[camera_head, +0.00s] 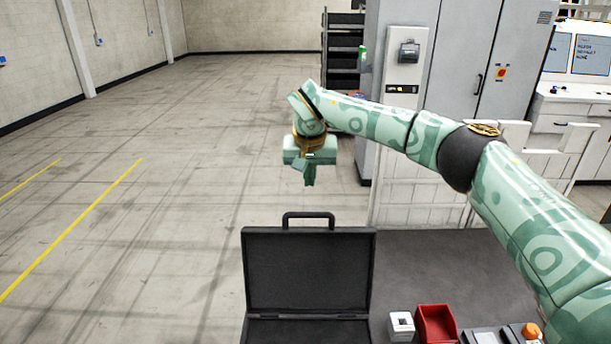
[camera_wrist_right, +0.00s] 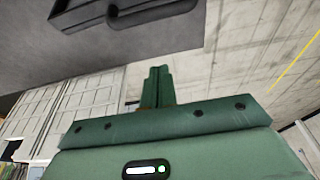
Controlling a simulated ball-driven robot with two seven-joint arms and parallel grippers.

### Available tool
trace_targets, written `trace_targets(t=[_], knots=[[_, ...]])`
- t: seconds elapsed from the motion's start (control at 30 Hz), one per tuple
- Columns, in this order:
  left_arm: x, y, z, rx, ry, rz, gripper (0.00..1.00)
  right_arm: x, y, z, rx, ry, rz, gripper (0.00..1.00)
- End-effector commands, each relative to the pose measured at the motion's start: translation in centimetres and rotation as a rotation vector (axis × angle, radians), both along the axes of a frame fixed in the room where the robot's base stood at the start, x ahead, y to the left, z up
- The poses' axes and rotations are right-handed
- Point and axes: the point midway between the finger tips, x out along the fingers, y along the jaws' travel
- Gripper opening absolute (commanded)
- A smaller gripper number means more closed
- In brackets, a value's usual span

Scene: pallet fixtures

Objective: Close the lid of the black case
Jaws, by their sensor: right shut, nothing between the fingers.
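The black case (camera_head: 308,272) stands open at the bottom centre of the head view. Its lid is raised upright, with the handle (camera_head: 308,215) on the lid's top edge. Only a strip of the case's base shows at the picture's lower edge. My right gripper (camera_head: 309,181) is shut and empty, pointing down above and behind the raised lid, apart from it. In the right wrist view, the shut fingers (camera_wrist_right: 158,86) show at the centre, and part of the black case (camera_wrist_right: 90,12) with its handle shows at the top. My left gripper is not in view.
Right of the case on the dark table (camera_head: 440,265) stand a small white box (camera_head: 401,327) and a red bin (camera_head: 436,325). A device with an orange knob (camera_head: 531,330) is at the lower right. White panels (camera_head: 410,205) and grey cabinets (camera_head: 470,60) stand behind. The floor at left is clear.

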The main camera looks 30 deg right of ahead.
Motion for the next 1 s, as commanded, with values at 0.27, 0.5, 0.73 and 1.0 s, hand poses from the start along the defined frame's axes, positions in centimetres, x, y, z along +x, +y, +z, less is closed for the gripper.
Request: trace_targets(t=[0.27, 0.5, 0.73, 1.0], knots=[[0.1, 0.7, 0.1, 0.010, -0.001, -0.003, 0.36, 1.4, -0.7, -6.0, 0.001, 0.004, -0.002, 0.00], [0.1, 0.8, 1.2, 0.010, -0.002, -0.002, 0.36, -0.8, 0.3, -6.1, 0.002, 0.000, 0.002, 0.00], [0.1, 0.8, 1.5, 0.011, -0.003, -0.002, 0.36, -1.9, 0.9, -6.2, 0.001, 0.001, -0.001, 0.00], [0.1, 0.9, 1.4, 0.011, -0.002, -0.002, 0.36, -2.0, 1.0, -6.2, 0.000, 0.000, -0.001, 0.00]])
